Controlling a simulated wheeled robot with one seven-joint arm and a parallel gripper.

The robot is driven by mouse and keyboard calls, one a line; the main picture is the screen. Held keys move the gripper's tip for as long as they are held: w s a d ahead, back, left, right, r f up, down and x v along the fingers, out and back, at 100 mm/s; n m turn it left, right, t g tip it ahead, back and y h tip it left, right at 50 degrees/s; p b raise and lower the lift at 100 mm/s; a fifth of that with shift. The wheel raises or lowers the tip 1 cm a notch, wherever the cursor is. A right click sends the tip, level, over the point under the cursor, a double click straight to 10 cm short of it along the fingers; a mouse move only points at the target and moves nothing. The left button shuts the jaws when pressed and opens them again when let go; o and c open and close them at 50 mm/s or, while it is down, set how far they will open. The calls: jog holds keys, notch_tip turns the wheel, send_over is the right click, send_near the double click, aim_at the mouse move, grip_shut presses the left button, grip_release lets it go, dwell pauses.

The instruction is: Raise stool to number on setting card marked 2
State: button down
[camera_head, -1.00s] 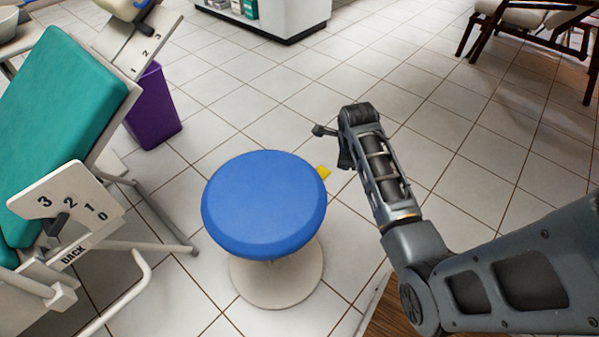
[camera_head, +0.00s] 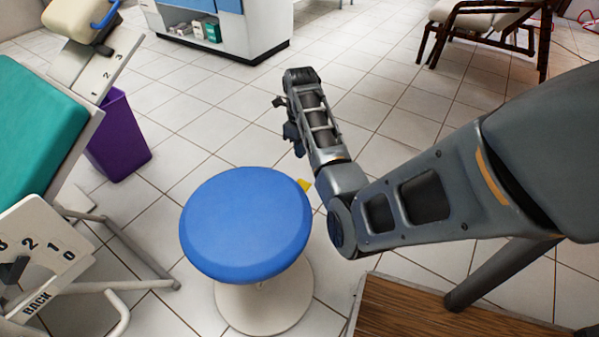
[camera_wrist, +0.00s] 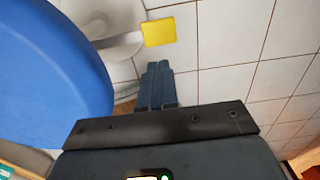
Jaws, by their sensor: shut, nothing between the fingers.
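The stool has a round blue seat (camera_head: 246,222) on a white pedestal with a round base (camera_head: 265,305). A yellow tab (camera_head: 304,185) sticks out from under the seat's right side. In the wrist view the yellow tab (camera_wrist: 160,31) sits on a pale lever (camera_wrist: 118,42), with the blue seat (camera_wrist: 45,75) at left. My gripper (camera_head: 293,138) is beyond the seat's far right edge, near the tab. In the wrist view its shut, empty fingers (camera_wrist: 157,68) point toward the tab, with a visible gap. I cannot identify a separate setting card.
A purple bin (camera_head: 118,140) stands behind. A wooden-topped surface (camera_head: 420,312) lies at front right. Tiled floor beyond the stool is clear.

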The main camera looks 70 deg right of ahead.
aim_at(301, 186)
notch_tip(301, 186, down, 14)
jog(key=b, duration=0.6)
jog(key=shift+r, duration=0.1)
jog(key=shift+d+f+y, duration=0.15)
jog(key=shift+f+y, duration=0.45)
jog(key=shift+f, duration=0.95)
jog(key=shift+s+f+b, duration=0.1)
jog(key=shift+f+b, duration=0.2)
jog(key=shift+f, duration=0.35)
jog(key=shift+a+f, duration=0.15)
jog(key=shift+a, duration=0.05)
jog(key=d+r+p, duration=0.3)
jog(key=r+p, duration=0.6)
jog(key=r, duration=0.6)
jog(key=shift+s, duration=0.25)
